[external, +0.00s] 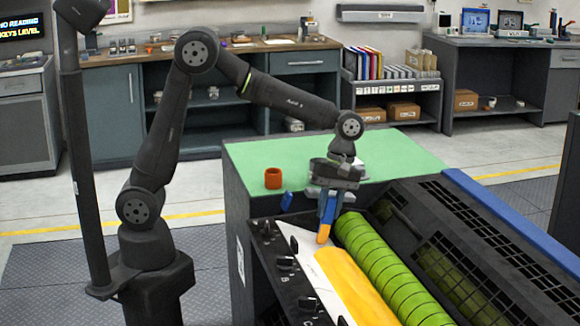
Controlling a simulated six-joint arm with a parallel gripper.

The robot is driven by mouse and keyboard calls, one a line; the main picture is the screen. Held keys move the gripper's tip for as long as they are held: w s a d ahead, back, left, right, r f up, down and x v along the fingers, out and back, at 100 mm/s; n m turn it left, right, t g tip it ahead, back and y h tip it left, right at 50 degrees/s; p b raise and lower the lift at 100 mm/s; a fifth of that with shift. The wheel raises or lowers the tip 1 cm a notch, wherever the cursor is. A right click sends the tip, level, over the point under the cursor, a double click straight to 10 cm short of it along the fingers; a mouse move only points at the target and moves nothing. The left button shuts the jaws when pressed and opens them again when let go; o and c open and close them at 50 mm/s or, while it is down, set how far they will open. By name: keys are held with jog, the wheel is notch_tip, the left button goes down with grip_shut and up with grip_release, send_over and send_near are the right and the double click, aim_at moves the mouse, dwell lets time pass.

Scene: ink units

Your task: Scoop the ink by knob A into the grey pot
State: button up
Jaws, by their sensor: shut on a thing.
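Yellow ink (352,285) lies in a long band along the trough beside the green roller (385,262). Several black knobs (285,263) line the left panel; their letters are too small to read surely. An orange-red pot (273,178) stands on the green top. I make out no grey pot.
A small blue object (287,201) is at the green top's front edge, left of my gripper. The green top (400,150) has free room behind. Black grilled guards (465,225) and a blue rail (510,220) rise at right.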

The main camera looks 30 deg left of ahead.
notch_tip(320, 180, up, 11)
jog(key=shift+f, duration=0.15)
dwell(0.7)
jog(key=w+a+r+m+y, duration=0.1)
jog(key=w+a+m, duration=0.3)
jog(key=w+a, duration=1.75)
jog(key=w+a+m, duration=0.1)
jog(key=w+a, duration=0.2)
jog(key=a, duration=0.4)
jog(key=w+a+f+m+t, duration=0.1)
jog(key=w+a+m, duration=0.1)
jog(key=w+a, duration=0.2)
jog(key=w+a+m+y, duration=0.1)
jog(key=w+a+m, duration=0.1)
jog(key=a, duration=0.8)
jog(key=shift+w+a+f+t, duration=0.15)
jog(key=shift+w+a+t, duration=0.15)
jog(key=shift+w, duration=0.6)
